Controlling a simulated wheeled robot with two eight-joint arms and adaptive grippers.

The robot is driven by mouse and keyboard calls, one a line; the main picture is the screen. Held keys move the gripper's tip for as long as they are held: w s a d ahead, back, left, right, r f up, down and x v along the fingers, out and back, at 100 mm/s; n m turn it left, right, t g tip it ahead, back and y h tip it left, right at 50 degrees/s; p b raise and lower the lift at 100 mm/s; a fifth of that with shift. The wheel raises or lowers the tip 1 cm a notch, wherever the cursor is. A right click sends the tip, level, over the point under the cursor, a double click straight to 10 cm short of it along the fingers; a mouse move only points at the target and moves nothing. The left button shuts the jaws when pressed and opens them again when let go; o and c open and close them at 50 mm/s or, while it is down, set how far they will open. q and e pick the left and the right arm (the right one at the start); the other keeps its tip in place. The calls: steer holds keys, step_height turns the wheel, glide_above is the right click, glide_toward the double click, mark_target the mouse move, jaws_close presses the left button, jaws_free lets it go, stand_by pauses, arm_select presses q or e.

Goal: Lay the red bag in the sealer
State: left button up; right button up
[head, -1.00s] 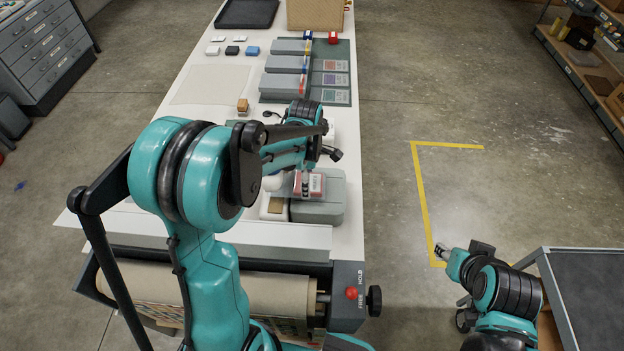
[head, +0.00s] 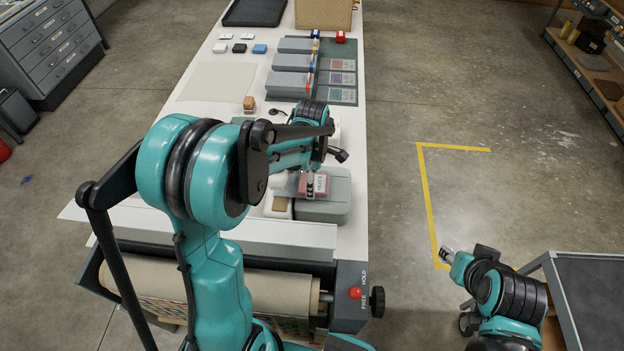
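A small red bag (head: 319,183) with a pale label shows over the grey-green rounded machine (head: 335,208) that looks like the sealer, on the near part of the white bench. My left gripper (head: 310,188) comes down over the bag and appears shut on it. My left forearm hides part of the machine and the gripper's upper part. I cannot tell whether the bag touches the machine. My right gripper (head: 446,254) is low over the floor at the right, far from the bag. Its fingers are too small to judge.
A roller unit with a red knob (head: 354,293) stands at the bench's near end. Grey boxes (head: 292,63) and labelled cards on a green mat (head: 347,97) lie farther back. A wooden-handled stamp (head: 249,103) is left of them. A dark-topped cart (head: 600,290) is at right.

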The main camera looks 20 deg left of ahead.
arm_select(q)
steer(key=shift+f, duration=0.1)
steer(key=o, duration=1.4)
steer(key=shift+c, duration=0.2)
